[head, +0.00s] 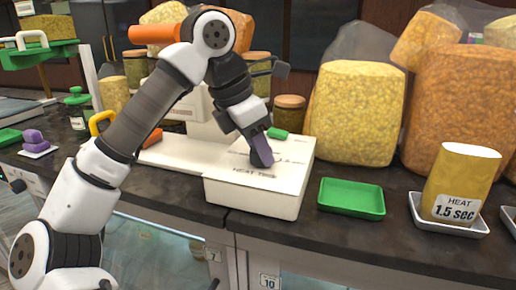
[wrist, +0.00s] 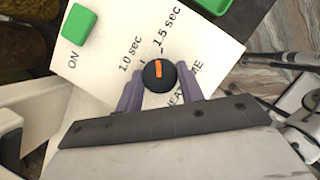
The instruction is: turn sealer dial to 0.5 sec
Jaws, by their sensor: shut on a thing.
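The heat sealer (head: 250,195) is a white box on the dark counter, with "HEAT TIME" printed on its top. Its dial (wrist: 159,76) is a round black knob with an orange mark. In the wrist view the mark points up the picture, roughly between the "1.0 sec" (wrist: 130,53) and "1.5 sec" (wrist: 167,28) labels. No 0.5 sec label shows. My gripper (head: 262,155) reaches down to the sealer top, its purple fingers on both sides of the dial and shut on it. In the head view the fingers mostly hide the dial.
A green button (wrist: 78,22) marked ON is on the sealer. A green tray (head: 351,198) stands to the right, then a yellow pouch (head: 461,180) reading "HEAT 1.5 sec" in a white tray (head: 450,228). Large bags of yellow snack (head: 355,112) stand behind.

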